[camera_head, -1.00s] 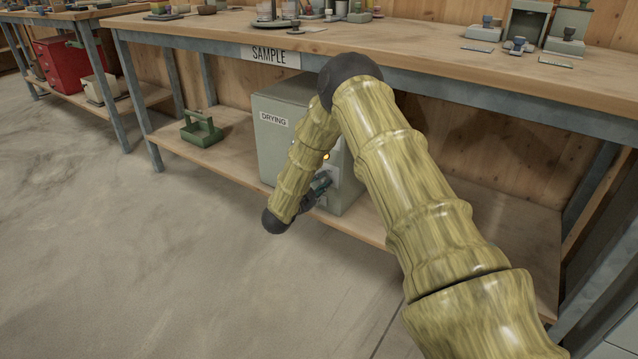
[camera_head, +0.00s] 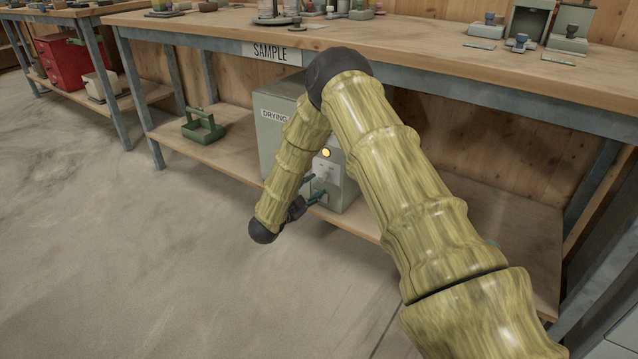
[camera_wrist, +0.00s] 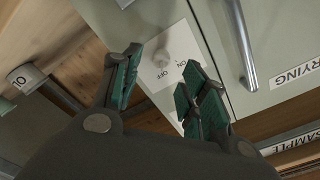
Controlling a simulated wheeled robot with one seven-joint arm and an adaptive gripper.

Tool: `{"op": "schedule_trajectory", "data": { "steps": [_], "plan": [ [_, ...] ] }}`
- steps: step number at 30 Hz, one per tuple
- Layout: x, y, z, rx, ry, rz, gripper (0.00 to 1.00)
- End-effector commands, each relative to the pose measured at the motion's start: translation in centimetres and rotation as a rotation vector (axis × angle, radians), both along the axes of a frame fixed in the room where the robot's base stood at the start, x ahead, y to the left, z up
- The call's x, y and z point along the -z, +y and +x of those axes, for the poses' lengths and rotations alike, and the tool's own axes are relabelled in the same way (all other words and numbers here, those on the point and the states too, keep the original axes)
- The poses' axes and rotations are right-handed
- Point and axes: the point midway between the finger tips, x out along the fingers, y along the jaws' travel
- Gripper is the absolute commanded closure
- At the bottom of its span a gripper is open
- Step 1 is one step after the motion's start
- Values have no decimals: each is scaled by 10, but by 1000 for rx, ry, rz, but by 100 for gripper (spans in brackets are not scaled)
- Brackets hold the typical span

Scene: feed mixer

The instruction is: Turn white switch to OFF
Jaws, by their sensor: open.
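The white switch (camera_wrist: 164,57) is a small pale knob on a white plate (camera_wrist: 150,76) marked ON and OFF. Which mark it points to is not clear. In the head view the plate (camera_head: 329,172) is on the front of the grey DRYING box (camera_head: 273,142), below a lit orange lamp (camera_head: 325,153). My gripper (camera_wrist: 160,88) is open and empty. Its green-padded fingers are spread on either side of the plate's lower part in the wrist view, with the knob beyond the tips, apart from them. In the head view my gripper (camera_head: 318,197) is low in front of the box.
A metal bar handle (camera_wrist: 241,45) is close right of the switch in the wrist view. The box stands on the lower shelf (camera_head: 235,155) under the SAMPLE bench top (camera_head: 420,60). A green open carrier (camera_head: 202,127) sits to its left. The floor in front is clear.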

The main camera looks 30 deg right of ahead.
Motion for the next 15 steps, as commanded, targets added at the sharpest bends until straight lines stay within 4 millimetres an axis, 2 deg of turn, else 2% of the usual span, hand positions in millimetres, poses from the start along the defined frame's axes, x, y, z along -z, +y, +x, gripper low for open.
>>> {"op": "schedule_trajectory", "data": {
  "steps": [6, 15],
  "plan": [
    [0, 34, -14, -1, 1, 0, 56],
    [0, 55, -24, 1, 0, 1, 56]
  ]
}}
